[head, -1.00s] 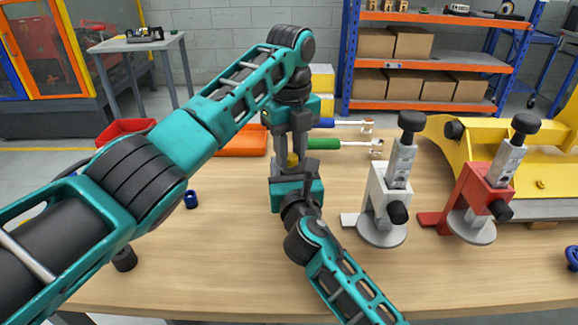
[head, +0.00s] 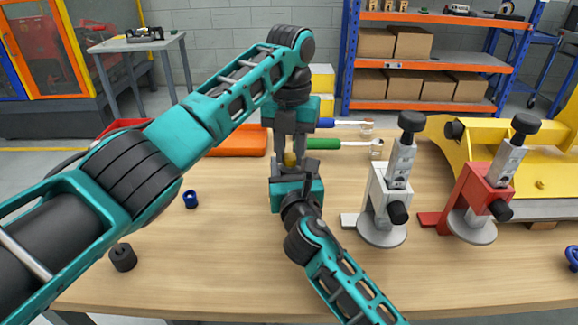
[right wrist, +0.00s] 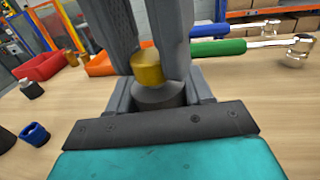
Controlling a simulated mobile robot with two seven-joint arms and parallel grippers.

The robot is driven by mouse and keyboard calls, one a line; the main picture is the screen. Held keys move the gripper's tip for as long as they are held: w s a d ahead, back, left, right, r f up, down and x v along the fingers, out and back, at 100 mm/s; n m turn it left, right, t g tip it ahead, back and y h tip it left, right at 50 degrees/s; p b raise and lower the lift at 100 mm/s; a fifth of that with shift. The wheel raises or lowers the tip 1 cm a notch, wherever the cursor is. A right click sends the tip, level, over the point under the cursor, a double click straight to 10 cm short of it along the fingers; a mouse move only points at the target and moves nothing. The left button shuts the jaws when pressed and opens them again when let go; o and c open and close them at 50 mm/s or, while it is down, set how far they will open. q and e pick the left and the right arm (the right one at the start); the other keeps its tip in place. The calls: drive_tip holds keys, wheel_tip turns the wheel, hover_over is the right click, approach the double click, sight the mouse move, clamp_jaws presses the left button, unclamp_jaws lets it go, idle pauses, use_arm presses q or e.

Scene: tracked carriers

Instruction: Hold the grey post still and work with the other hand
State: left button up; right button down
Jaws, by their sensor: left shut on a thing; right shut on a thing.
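The grey post (right wrist: 158,97) is a short dark cylinder in the right wrist view, with a brass cap (right wrist: 148,68) on top. My right gripper (right wrist: 158,100) is shut on the post from the near side, one finger on each side of it. My left gripper (right wrist: 147,60) points down from above, shut on the brass cap. In the head view the left gripper (head: 290,155) stands straight over the right gripper (head: 292,172). Only a bit of the brass cap (head: 290,160) shows there, and the post is mostly hidden by the grippers.
A white clamp (head: 377,205) and a red clamp (head: 470,193) stand on the right, beside a yellow frame (head: 448,150). Green-handled (head: 325,144) and blue-handled tools lie behind. A blue ring (head: 190,199) and a black cylinder (head: 123,257) lie left.

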use_arm(q)
drive_tip(key=o, duration=1)
drive_tip(key=shift+c, duration=0.2)
drive_tip(key=shift+r, duration=0.1)
wheel_tip(320, 180, up, 12)
use_arm(e)
drive_tip(key=shift+c, duration=1.9)
unclamp_jaws()
